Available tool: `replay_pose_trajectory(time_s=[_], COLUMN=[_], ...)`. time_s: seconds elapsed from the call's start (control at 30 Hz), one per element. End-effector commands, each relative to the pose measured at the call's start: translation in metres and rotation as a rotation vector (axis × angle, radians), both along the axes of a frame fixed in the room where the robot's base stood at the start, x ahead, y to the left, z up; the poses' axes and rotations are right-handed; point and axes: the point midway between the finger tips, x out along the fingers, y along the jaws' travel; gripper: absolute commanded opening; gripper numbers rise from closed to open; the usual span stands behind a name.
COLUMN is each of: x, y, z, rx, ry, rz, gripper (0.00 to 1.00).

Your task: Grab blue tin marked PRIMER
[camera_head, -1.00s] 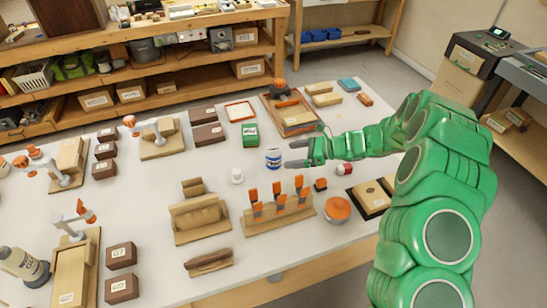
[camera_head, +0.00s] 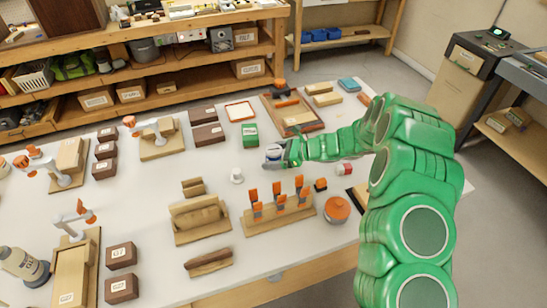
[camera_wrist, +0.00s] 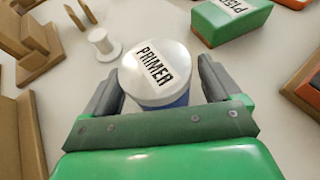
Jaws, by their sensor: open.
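The blue tin has a white lid marked PRIMER, and in the wrist view the tin (camera_wrist: 157,75) stands upright between the two grey fingers of my gripper (camera_wrist: 158,92). A little of its blue side shows below the lid. The fingers are apart, one on each side, with a visible gap at the left; at the right the gap is small. In the head view the tin (camera_head: 273,152) is at the tip of my gripper (camera_head: 283,155), partly hidden by it.
A green box (camera_head: 249,134) stands behind the tin. A white spool (camera_head: 236,175) is to its left. A brush rack (camera_head: 279,214) and an orange-topped round tin (camera_head: 337,209) are in front. A red-and-white item (camera_head: 343,169) lies under my arm.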

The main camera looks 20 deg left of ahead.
Motion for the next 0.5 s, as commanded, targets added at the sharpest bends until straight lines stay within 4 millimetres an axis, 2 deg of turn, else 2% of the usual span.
replay_pose_trajectory(time_s=[0.1,0.13,0.5], x=[0.0002,0.0002,0.0001], y=[-0.0003,-0.0003,-0.0004], z=[0.0002,0.0002,0.0003], rx=[0.0,0.0,0.0], ry=[0.0,0.0,0.0], rz=[0.0,0.0,0.0], gripper=[0.91,0.88,0.31])
